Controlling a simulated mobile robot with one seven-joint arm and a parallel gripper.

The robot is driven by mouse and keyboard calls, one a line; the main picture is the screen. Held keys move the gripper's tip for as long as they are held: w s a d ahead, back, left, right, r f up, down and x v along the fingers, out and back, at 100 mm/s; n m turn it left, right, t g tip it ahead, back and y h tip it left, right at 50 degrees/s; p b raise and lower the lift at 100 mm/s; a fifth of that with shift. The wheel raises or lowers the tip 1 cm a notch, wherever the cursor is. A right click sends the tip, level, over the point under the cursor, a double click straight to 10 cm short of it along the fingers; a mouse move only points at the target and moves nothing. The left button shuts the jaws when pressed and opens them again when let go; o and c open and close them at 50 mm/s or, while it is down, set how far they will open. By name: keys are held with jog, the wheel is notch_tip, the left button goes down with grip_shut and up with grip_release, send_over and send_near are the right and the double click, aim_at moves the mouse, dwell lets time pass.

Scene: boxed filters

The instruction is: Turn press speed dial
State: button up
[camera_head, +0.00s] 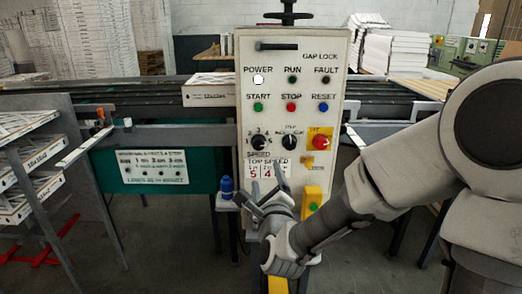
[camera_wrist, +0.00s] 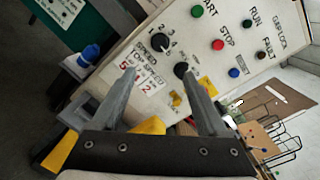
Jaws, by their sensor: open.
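The press speed dial (camera_head: 258,143) is a black knob at the left of the pale control panel (camera_head: 345,60), with numbers around it and SPEED printed below. It also shows in the wrist view (camera_wrist: 160,42), beyond the fingertips; its pointer setting is too small to read surely. A second black dial (camera_head: 290,142) sits to its right and appears between the fingers, close to the right one, in the wrist view (camera_wrist: 181,70). My gripper (camera_head: 267,182) is open and empty, below the dials and in front of the panel, touching neither dial as far as I can see.
A red stop button (camera_head: 320,142) on a yellow plate is right of the dials. Green, red and blue buttons lie above. A blue bottle (camera_head: 227,188) stands left of my gripper. A yellow box with a green button (camera_head: 313,206) is at the panel's lower right.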

aim_at(260, 146)
jog(key=w, duration=0.5)
jog(key=w+a+b, duration=0.1)
jog(key=w, duration=0.5)
jog(key=w+b, duration=0.1)
jog(key=w, duration=0.5)
jog(key=shift+w+a, duration=0.1)
jog(key=shift+a, duration=0.1)
jog(key=shift+c, duration=0.2)
grip_shut()
